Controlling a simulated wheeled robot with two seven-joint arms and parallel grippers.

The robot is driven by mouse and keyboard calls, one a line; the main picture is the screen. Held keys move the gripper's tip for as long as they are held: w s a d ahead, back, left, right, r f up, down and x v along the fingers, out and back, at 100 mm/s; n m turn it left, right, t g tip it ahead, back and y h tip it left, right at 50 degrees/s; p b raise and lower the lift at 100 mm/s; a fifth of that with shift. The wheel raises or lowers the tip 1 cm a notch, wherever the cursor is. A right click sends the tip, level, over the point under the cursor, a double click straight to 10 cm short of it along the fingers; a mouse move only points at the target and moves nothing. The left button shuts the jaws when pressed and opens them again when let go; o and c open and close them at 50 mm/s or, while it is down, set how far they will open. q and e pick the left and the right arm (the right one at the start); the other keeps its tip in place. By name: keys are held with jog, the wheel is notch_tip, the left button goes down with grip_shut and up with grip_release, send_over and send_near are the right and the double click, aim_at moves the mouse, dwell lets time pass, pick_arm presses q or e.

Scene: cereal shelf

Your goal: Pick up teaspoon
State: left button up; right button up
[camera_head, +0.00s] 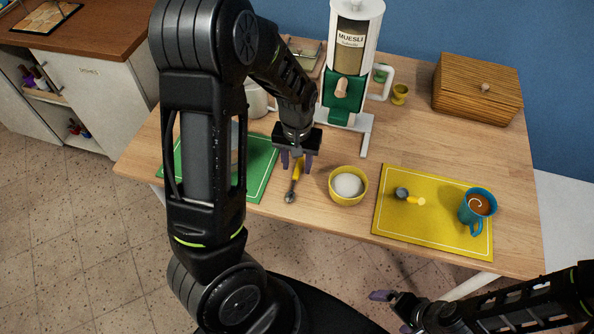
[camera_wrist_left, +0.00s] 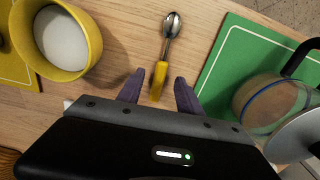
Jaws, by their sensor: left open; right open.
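A teaspoon (camera_head: 295,181) with a yellow handle and a metal bowl lies on the wooden table, between the green mat and the yellow bowl. It also shows in the left wrist view (camera_wrist_left: 162,75), where its handle end sits between my fingers. My left gripper (camera_head: 298,168) is open above the handle, one finger on each side, with no clear contact. In the left wrist view its purple fingertips (camera_wrist_left: 158,85) are apart. My right gripper (camera_head: 388,302) is at the bottom right of the head view, in front of the table, open and empty.
A yellow bowl (camera_head: 336,198) with white contents stands just right of the teaspoon. A green mat (camera_head: 262,168) lies to the left, with a glass jug (camera_wrist_left: 268,103) on it. A yellow mat (camera_head: 410,236) holds a blue mug (camera_head: 470,215) and a small scoop (camera_head: 408,196). The muesli dispenser (camera_head: 345,62) stands behind.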

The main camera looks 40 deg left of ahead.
pick_arm(q)
notch_tip(320, 180, down, 2)
jog(key=shift+f, duration=0.1)
jog(key=shift+c, duration=0.4)
grip_shut()
dwell(0.4)
